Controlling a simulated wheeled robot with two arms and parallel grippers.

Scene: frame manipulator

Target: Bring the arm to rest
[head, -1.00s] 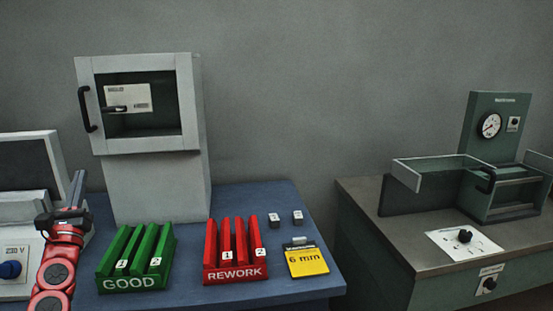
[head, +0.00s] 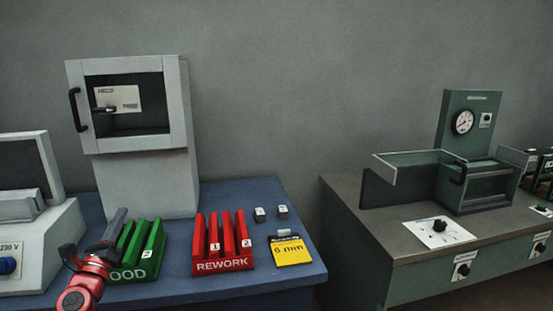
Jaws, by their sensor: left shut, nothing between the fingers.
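My left arm is red and comes in at the lower left of the head view. Its gripper (head: 115,226) is shut and empty, a dark shape angled up and to the right. It overlaps the left part of the green GOOD rack (head: 148,255) in the picture and hides its first letter. Whether it touches the rack I cannot tell. My right gripper is not in view.
The blue table (head: 235,195) holds a red REWORK rack (head: 222,263), a yellow 6 mm tag (head: 291,252), two small numbered blocks and a grey cabinet (head: 150,175). A grey 230 V device (head: 35,250) stands left. A green machine bench (head: 400,235) stands right, across a gap.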

